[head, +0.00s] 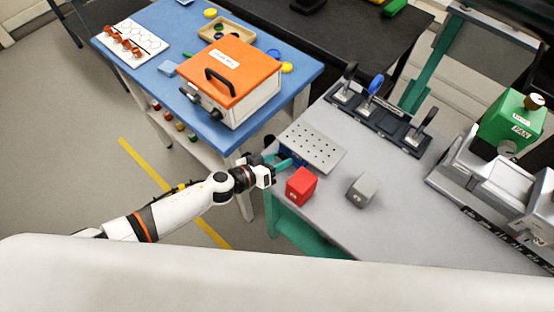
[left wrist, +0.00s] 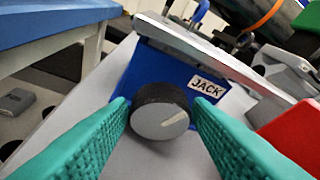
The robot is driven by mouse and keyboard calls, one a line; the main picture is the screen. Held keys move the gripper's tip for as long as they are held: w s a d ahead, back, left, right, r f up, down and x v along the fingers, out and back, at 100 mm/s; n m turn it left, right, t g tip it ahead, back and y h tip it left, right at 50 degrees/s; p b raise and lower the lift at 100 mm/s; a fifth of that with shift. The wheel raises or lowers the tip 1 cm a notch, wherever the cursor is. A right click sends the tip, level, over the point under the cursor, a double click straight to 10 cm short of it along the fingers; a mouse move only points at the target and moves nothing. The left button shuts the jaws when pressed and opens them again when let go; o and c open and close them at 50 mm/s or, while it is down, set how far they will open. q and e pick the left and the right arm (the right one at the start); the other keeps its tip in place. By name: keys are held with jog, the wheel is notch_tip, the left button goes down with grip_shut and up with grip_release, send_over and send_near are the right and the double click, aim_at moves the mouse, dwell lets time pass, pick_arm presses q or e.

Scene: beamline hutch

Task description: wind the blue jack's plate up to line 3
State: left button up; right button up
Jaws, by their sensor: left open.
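The blue jack (left wrist: 150,68) stands on the grey bench, with a white JACK label on its front. Its perforated plate (head: 312,147) sits on top and shows edge-on in the left wrist view (left wrist: 215,58). My left gripper (head: 281,163) is at the jack's near left side. In the left wrist view its teal fingers (left wrist: 160,125) are open, one on each side of the knob; I cannot tell whether they touch it. No numbered lines are readable. My right gripper is not in view.
A red block (head: 301,187) stands close right of my left gripper, and a grey block (head: 363,189) farther right. A rack with several upright handles (head: 380,118) is behind the plate. The blue table (head: 150,75) with an orange-lidded box (head: 232,72) stands left.

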pick_arm(q)
jog(key=shift+c, duration=0.5)
jog(key=c, duration=0.6)
jog(key=shift+r+m+p, duration=0.15)
jog(key=shift+m+p, duration=0.15)
jog(key=shift+p, duration=0.35)
jog(key=shift+m+y+p, duration=0.45)
jog(key=shift+m+y, duration=0.05)
jog(key=shift+s+d+m+t+y, duration=0.1)
jog(key=shift+m+t+y, duration=0.35)
jog(key=shift+m, duration=0.25)
jog(key=shift+m+t+y, duration=0.45)
jog(key=shift+m, duration=0.35)
jog(key=o, duration=0.7)
